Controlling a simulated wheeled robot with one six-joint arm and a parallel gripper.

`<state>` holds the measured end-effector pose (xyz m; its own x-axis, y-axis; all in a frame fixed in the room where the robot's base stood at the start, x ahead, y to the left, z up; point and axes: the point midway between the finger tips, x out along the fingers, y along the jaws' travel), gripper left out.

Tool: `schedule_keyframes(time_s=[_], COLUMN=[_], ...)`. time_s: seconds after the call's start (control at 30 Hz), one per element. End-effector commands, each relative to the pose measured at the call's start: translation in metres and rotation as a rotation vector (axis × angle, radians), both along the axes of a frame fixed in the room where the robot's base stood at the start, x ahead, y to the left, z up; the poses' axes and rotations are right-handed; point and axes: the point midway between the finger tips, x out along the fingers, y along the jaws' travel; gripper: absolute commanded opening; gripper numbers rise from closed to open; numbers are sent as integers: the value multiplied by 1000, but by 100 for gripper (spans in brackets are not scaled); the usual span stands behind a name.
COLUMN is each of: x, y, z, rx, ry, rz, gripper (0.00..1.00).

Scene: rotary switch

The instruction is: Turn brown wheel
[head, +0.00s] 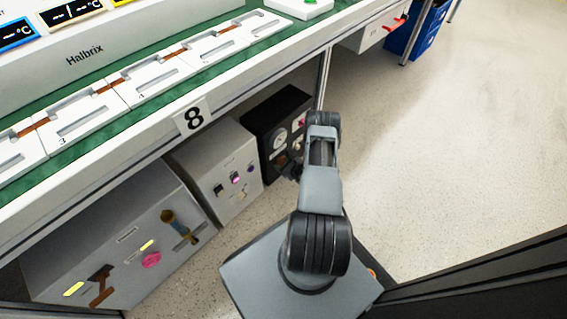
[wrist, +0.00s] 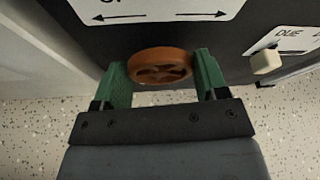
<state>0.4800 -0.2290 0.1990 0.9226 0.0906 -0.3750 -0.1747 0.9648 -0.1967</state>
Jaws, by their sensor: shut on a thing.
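The brown wheel (wrist: 160,67) is on the dark front panel of a box, below a white label with a double-headed arrow (wrist: 160,12) in the wrist view. My gripper (wrist: 160,78) has its two green fingers on the left and right sides of the wheel, shut on its rim. In the head view my arm reaches to the black box (head: 277,112) under the bench. The gripper and the wheel are largely hidden there behind the arm.
A cream knob (wrist: 266,62) sits right of the wheel. A grey box (head: 205,150) stands left of the black one, with a larger grey box (head: 110,225) further left. The bench (head: 195,95) overhangs them. Open floor (head: 460,130) lies to the right.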

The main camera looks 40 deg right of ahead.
Motion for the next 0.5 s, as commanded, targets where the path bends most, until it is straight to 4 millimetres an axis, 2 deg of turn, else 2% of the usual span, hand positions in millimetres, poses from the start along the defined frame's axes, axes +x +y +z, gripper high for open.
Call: schedule_keyframes(time_s=[0.03, 0.2, 0.5], x=[0, -1, -1], y=[0, 0, 1], z=[0, 0, -1], rx=[1, 1, -57], ry=[1, 1, -7], rz=[0, 0, 0], gripper=[58, 43, 43])
